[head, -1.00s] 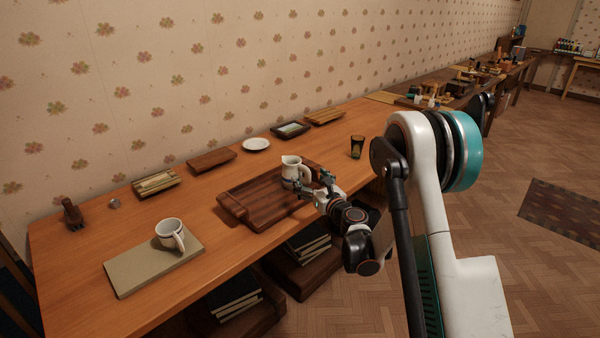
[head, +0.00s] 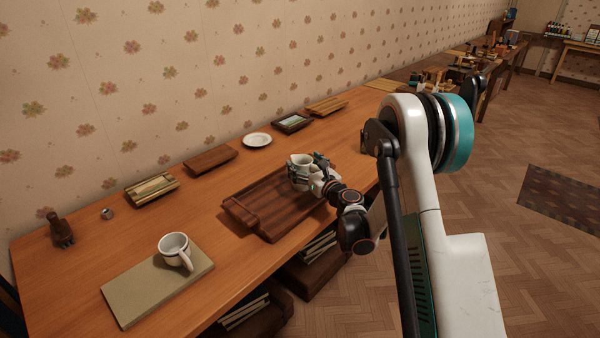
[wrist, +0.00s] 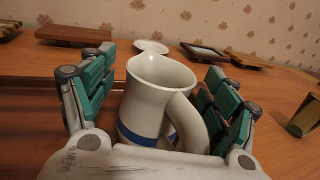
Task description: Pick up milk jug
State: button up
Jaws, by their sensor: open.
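The milk jug (head: 300,161) is white with a blue band and a handle, and stands upright at the right end of the dark wooden tray (head: 258,210). In the wrist view the jug (wrist: 158,85) is in the middle, its handle towards the camera at the lower right. My gripper (head: 305,174) is open around the jug. In the wrist view its green-padded fingers (wrist: 155,95) stand on both sides of the jug, with small gaps visible. The jug's base is hidden by the gripper.
A white mug (head: 172,246) stands on a flat board (head: 135,300) at the front left. A white saucer (head: 257,140), a picture frame (head: 292,122) and small wooden trays line the wall side. A dark glass (wrist: 305,115) stands to the right in the wrist view.

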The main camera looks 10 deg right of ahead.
jog(key=shift+s+d+r, duration=0.1)
jog(key=shift+s, duration=0.05)
jog(key=c, duration=1.7)
